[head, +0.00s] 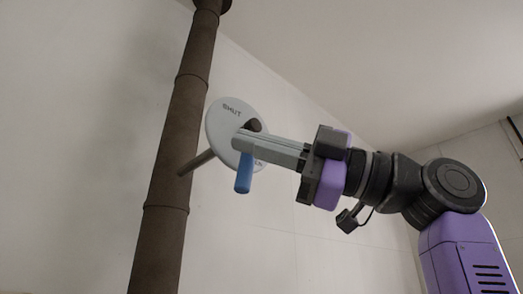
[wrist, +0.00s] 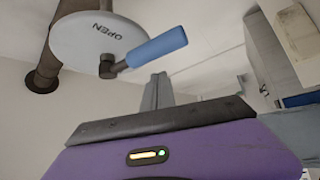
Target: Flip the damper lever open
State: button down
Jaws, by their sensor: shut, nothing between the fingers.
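The damper dial is a pale round plate (head: 222,125) marked SHUT near its top; its lower lettering is mostly covered by my fingers. In the wrist view the plate (wrist: 75,42) shows the word OPEN. The lever has a dark hub (head: 253,125) and a blue handle (head: 243,174) that hangs down in the head view. The blue handle also shows in the wrist view (wrist: 157,47), just beyond my fingertips. My gripper (head: 238,141) is shut and empty, its fingers crossing in front of the lever's middle. I cannot tell whether they touch it.
A brown duct pipe (head: 172,165) rises behind the plate, and a short dark stem (head: 196,163) joins them. The wall and ceiling around are plain. In the wrist view, pale boxy shapes (wrist: 285,45) stand at the right edge.

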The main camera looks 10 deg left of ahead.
jog(key=d+b, duration=0.2)
jog(key=d, duration=0.7)
jog(key=shift+s+d+f+b, duration=0.2)
jog(key=shift+s+f+b, duration=0.1)
jog(key=shift+f, duration=0.15)
